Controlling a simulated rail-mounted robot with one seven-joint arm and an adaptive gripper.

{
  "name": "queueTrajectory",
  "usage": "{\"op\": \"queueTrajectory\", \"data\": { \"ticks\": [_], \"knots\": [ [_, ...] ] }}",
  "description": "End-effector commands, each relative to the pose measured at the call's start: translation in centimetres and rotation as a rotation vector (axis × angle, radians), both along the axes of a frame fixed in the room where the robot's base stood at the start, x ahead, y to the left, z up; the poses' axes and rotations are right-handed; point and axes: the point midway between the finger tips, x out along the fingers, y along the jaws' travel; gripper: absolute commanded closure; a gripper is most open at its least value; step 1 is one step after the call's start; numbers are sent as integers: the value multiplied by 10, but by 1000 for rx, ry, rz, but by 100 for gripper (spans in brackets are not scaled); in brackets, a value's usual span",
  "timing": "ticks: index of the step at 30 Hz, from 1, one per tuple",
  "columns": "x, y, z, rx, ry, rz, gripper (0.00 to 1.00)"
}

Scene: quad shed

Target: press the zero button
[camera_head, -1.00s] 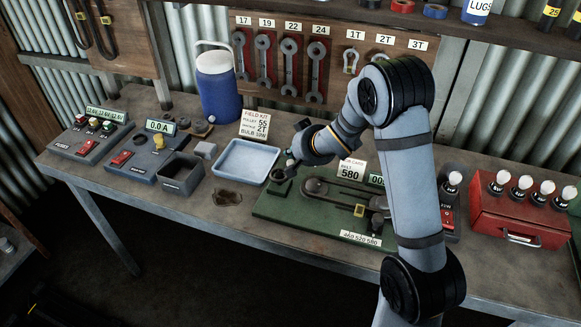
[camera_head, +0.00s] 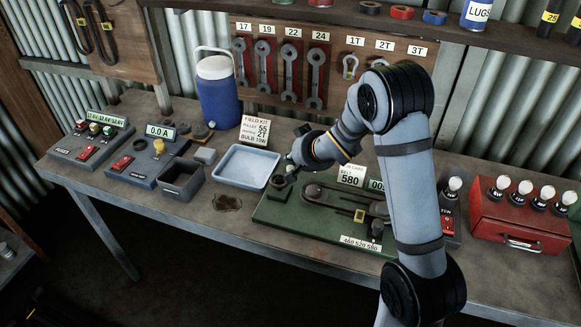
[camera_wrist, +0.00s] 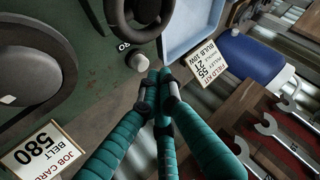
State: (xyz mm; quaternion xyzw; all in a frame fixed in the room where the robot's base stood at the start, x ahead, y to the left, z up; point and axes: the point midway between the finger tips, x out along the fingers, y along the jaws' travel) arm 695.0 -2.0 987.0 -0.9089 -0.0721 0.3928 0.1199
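The green board (camera_head: 290,222) with a pulley, belt arm and readout (camera_head: 376,185) lies on the bench. My gripper (camera_head: 290,174) is over its back left edge, beside the small round pulley. In the wrist view my gripper (camera_wrist: 156,76) has its teal fingers drawn together at the dark tips, with nothing seen between them. The tips are near the board's edge, close to the dark pulley (camera_wrist: 140,14) and a small partly readable label (camera_wrist: 124,46). Contact cannot be told.
A pale blue tray (camera_head: 247,183) and a field kit card (camera_head: 255,131) are close to my gripper. A job card reading 580 (camera_head: 351,174) stands behind the board. A blue jug (camera_head: 217,90) is at the back; a red box (camera_head: 520,222) is at the right.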

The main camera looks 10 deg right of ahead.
Motion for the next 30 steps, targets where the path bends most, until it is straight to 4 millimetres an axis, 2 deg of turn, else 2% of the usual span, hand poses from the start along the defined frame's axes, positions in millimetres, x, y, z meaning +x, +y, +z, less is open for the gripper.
{"op": "queueTrajectory", "data": {
  "ticks": [30],
  "knots": [
    [0,0,-9,0,0,0,100]
  ]
}}
